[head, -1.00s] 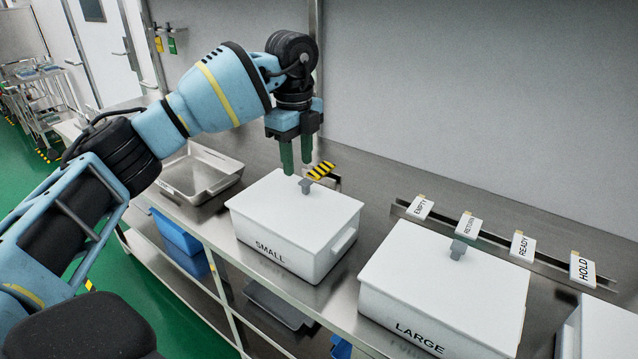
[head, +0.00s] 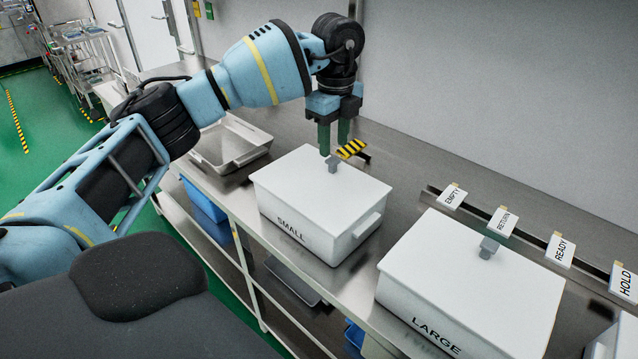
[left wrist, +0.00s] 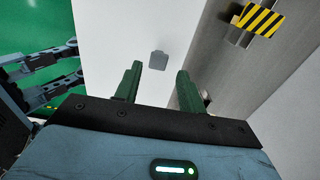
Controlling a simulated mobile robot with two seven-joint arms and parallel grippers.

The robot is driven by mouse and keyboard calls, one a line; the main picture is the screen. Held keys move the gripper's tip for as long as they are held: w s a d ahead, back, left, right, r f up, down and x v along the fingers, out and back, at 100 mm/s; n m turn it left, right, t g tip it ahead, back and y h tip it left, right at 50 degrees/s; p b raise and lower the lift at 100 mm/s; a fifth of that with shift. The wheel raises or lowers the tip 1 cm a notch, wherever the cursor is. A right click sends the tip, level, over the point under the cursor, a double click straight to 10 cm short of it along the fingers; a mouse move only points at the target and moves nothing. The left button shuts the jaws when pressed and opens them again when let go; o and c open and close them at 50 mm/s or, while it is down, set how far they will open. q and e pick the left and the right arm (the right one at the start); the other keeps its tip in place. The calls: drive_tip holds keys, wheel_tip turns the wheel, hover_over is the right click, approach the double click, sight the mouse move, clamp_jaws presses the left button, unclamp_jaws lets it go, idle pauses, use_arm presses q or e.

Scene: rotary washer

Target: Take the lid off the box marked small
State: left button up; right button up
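The white box marked SMALL (head: 300,221) stands on the steel bench, its white lid (head: 300,185) on top. A small grey knob (head: 332,165) stands up from the lid toward its back edge. It also shows in the left wrist view (left wrist: 158,61). My left gripper (head: 334,148) points down just above the knob, with its green fingers apart and nothing between them. In the left wrist view, the knob lies beyond the fingertips, about midway between the two fingers. My right gripper is not in view.
A white box marked LARGE (head: 470,285) with its own knob stands to the right. An open metal tray (head: 235,148) lies to the left. A striped yellow-black tag (head: 352,149) is close behind the SMALL box. Word cards, including EMPTY (head: 454,197), line a rail along the wall.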

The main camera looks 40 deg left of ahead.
sight(333, 160)
use_arm(q)
wheel_tip(333, 160, down, 4)
drive_tip(key=shift+s+f, duration=0.1)
drive_tip(key=shift+f, duration=0.05)
clamp_jaws()
idle(0.3)
